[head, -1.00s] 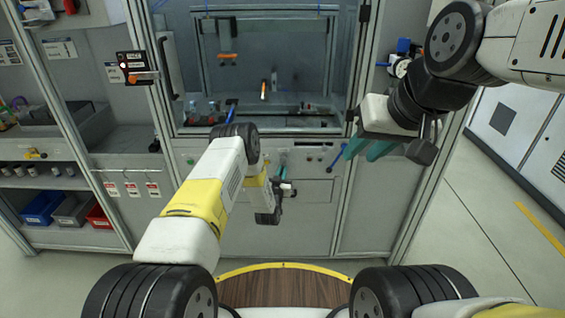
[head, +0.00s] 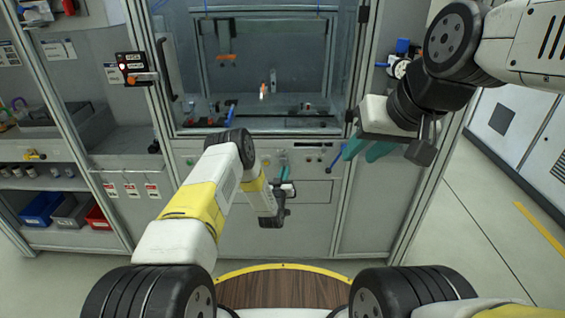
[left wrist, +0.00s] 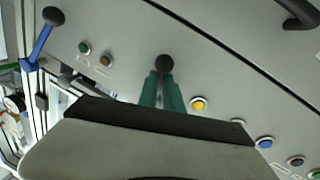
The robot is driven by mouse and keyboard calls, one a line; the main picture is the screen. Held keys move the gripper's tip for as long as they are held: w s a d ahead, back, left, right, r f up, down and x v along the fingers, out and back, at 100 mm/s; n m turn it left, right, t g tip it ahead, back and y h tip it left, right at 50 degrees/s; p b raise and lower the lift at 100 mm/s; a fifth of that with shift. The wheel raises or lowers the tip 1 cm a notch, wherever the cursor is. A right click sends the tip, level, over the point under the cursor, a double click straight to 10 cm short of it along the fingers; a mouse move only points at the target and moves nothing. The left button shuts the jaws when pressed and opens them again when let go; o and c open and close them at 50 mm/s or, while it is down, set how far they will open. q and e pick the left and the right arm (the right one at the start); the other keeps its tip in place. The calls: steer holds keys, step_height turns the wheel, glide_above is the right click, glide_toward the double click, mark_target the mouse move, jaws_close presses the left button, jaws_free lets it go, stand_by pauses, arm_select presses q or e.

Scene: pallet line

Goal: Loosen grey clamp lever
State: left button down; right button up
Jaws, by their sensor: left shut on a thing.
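My left gripper (head: 283,172) is at the front panel of the machine, below the window. In the left wrist view its green fingers (left wrist: 163,90) are close together, with a black ball knob (left wrist: 165,63) at their tips. The knob's shaft is hidden, and I cannot tell whether it belongs to the grey clamp lever; no grey lever is clearly visible. A blue lever with a black ball end (left wrist: 42,40) is at the upper left of that view. My right gripper (head: 367,150) is raised at the right, its teal fingers apart and empty.
The machine's window (head: 265,70) is above my left gripper. Another blue lever (head: 335,158) is on the panel close to my right gripper. Yellow (left wrist: 198,103) and blue (left wrist: 264,142) buttons are near my left fingers. Shelves with bins (head: 42,207) stand at the left.

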arm_select(q)
steer(key=n, duration=0.1)
steer(key=d+n, duration=0.1)
steer(key=n, duration=0.1)
steer(key=d+n, duration=0.1)
steer(key=shift+s+f+n+t+y, duration=0.25)
steer(key=shift+s+n+t+y, duration=0.05)
steer(key=shift+n+t, duration=0.1)
steer(key=n, duration=0.1)
steer(key=d+n, duration=0.1)
steer(key=r+n, duration=0.1)
steer(key=n, duration=0.1)
steer(key=shift+d+y, duration=0.25)
steer(key=shift+y, duration=0.05)
steer(key=shift+d+r+n+t, duration=0.25)
steer(key=shift+n+t, duration=0.05)
steer(key=shift+n, duration=0.3)
steer(key=shift+d, duration=0.1)
steer(key=c, duration=1.4)
jaws_free()
steer(key=shift+c, duration=0.2)
steer(key=shift+o, duration=0.5)
steer(key=shift+w+r, duration=0.1)
steer(key=shift+r, duration=0.1)
steer(key=s+a+f, duration=0.1)
steer(key=s, duration=0.6)
steer(key=shift+s+f, duration=0.2)
steer(key=shift+s, duration=0.15)
